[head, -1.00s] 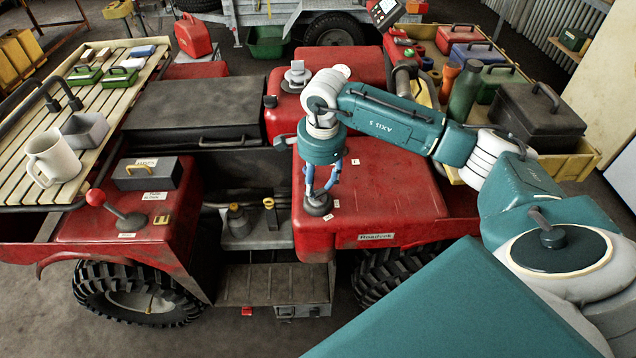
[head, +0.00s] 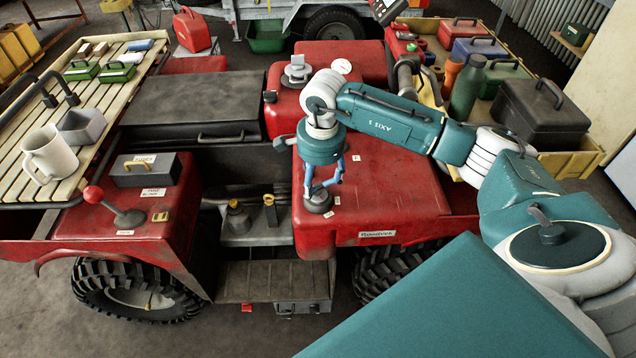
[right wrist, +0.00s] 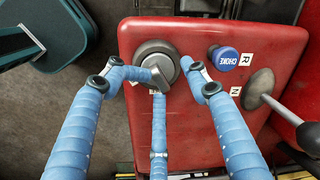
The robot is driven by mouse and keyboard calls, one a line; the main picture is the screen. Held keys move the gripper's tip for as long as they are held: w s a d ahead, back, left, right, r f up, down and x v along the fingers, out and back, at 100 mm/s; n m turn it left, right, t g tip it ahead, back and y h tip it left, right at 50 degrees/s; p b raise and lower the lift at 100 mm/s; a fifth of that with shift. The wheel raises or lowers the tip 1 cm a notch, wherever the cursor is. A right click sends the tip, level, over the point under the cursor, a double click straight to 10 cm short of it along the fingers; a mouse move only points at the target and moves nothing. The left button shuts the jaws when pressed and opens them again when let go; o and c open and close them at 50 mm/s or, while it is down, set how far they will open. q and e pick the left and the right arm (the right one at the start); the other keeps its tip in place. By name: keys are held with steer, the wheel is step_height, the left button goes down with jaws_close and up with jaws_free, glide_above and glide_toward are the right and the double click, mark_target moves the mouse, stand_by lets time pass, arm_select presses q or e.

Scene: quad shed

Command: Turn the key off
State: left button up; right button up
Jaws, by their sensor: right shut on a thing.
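The key (right wrist: 160,74) is a grey piece standing out of a round dark switch on the red bodywork in the right wrist view. In the head view the switch (head: 318,205) sits near the front left corner of the red panel, mostly under my gripper. My right gripper (head: 323,190) points down at it. Its blue fingers (right wrist: 158,77) surround the key in the right wrist view, and it is shut on the key. The exact finger contact is hard to make out. My left gripper is out of view.
A blue choke knob (right wrist: 223,58) and a grey lever (right wrist: 258,88) by R and N labels stand close right of the switch in the right wrist view. A red-knobbed lever (head: 112,207) stands further left in the head view. The panel's middle is clear.

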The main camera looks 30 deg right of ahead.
steer(key=shift+f, duration=0.15)
steer(key=shift+c, duration=0.2)
steer(key=shift+f+n+b, duration=0.1)
steer(key=shift+n+b, duration=0.4)
steer(key=n+b, duration=0.1)
steer(key=n, duration=0.1)
steer(key=shift+n+b, duration=0.3)
steer(key=shift+b, duration=0.05)
steer(key=shift+n, duration=0.6)
steer(key=shift+n+b, duration=0.8)
steer(key=shift+n+y+b, duration=0.4)
steer(key=shift+n+b, duration=0.25)
steer(key=shift+n, duration=0.95)
